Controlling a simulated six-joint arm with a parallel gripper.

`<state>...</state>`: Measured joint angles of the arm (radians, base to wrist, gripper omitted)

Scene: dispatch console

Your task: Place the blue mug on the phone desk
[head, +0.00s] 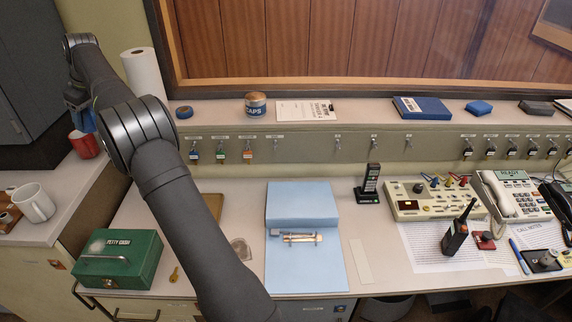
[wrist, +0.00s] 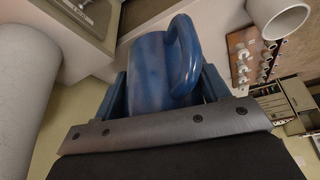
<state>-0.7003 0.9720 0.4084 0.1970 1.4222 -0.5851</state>
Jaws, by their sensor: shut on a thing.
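The blue mug (wrist: 150,75) is between the fingers of my gripper (wrist: 165,88) in the wrist view, with its handle on the upper right side. My gripper is shut on it. In the head view the mug (head: 86,120) shows only in part at the far left, mostly hidden by my arm, above the left counter near a red mug (head: 84,146). The phone desk (head: 378,252) runs along the middle and right of the head view, with a white telephone (head: 508,195) at its right part. My gripper is well to the left of the phone.
A white mug (head: 38,204) stands on the left counter. A paper towel roll (head: 145,73) is close to my arm. The desk holds a green cash box (head: 118,260), a blue folder (head: 303,205), a switch console (head: 434,198) and a radio (head: 458,232). Bare desk lies right of the folder.

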